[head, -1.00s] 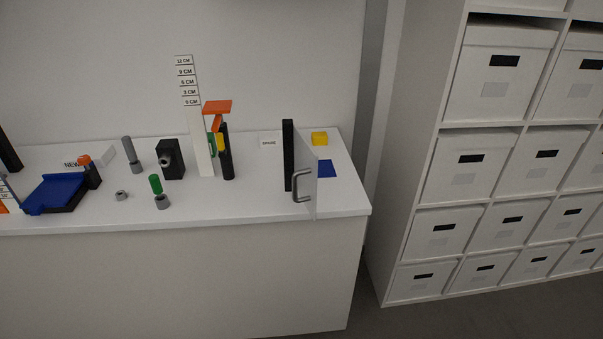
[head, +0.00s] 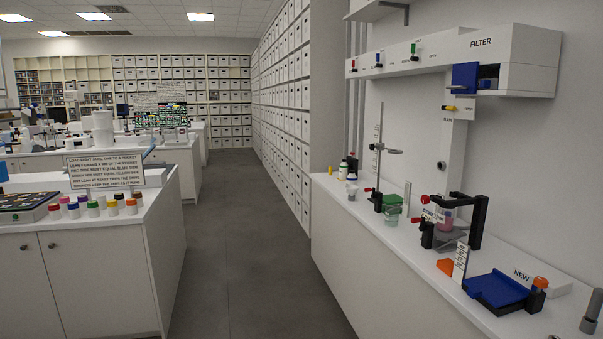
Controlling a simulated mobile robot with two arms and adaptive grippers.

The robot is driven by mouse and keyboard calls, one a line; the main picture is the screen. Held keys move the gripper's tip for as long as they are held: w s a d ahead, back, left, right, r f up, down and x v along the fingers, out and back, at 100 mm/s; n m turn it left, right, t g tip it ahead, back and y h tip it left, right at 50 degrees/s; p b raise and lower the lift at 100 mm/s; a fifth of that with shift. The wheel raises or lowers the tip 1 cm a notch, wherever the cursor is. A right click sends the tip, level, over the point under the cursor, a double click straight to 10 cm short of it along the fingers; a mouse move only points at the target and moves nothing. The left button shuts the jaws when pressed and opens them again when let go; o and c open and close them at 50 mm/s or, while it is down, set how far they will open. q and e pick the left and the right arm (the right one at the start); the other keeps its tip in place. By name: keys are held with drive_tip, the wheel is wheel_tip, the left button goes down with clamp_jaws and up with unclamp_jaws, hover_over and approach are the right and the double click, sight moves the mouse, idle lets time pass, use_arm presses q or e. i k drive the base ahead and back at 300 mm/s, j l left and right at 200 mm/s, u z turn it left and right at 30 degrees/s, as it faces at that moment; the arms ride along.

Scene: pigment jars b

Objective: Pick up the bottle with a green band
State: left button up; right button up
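On the right-hand counter, a small whitish bottle (head: 343,171) with a dark greenish part near its top stands towards the far end. A taller dark-topped bottle (head: 352,166) stands close behind it. Both are too small for me to tell surely which has a green band. On the left bench, a row of small jars with coloured lids includes one with a green lid (head: 93,205). Neither of my grippers is in view.
A sign (head: 103,172) stands behind the jars on the left bench. A grey floor aisle (head: 240,220) between the benches is clear.

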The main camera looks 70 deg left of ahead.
sight(344, 167)
drive_tip(key=u, duration=2)
drive_tip(key=i+j+u, duration=0.25)
drive_tip(key=i+u, duration=0.3)
drive_tip(key=i, duration=0.2)
drive_tip(key=i+u, duration=0.2)
drive_tip(key=i, duration=2.9)
drive_tip(key=i+z, duration=0.15)
drive_tip(key=i, duration=0.9)
drive_tip(key=j, duration=0.1)
